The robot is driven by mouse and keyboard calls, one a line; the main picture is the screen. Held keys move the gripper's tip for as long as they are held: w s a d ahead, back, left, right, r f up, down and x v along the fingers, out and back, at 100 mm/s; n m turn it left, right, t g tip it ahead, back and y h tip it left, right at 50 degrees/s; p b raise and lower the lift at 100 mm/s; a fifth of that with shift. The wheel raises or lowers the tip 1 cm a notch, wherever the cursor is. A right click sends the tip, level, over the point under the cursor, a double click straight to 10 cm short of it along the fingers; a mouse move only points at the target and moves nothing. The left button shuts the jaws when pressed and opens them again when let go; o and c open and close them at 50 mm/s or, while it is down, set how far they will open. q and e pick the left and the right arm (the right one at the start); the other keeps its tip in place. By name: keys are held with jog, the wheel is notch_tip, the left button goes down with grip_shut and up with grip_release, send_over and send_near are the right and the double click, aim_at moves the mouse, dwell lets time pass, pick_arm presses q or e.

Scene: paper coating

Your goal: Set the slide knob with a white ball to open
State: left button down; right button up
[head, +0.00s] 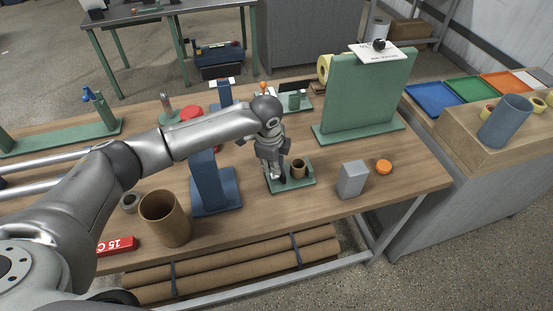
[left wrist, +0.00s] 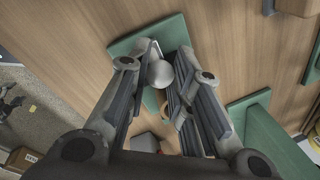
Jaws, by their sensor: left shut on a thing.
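The white ball (left wrist: 160,73) of the slide knob shows between my left gripper's fingertips (left wrist: 158,68) in the left wrist view. It sits over a small green base plate (left wrist: 125,47) with a pale strip along it. In the head view my left gripper (head: 275,172) points down at the green base (head: 300,183), and its fingers hide the ball. The fingers are shut on the knob. Which end of its travel the knob is at, I cannot tell. My right gripper is in neither view.
A brown ring (head: 299,168) stands on the same base, just right of the fingers. A grey block (head: 352,180) and an orange disc (head: 384,167) lie further right. A blue stand (head: 208,190) is close on the left. A green upright panel (head: 368,95) stands behind right.

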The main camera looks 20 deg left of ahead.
pick_arm(q)
jog(key=c, duration=1.3)
grip_release()
jog(key=shift+o, duration=0.2)
notch_tip(320, 180, up, 12)
jog(key=s, duration=0.2)
jog(key=shift+s+f, duration=0.15)
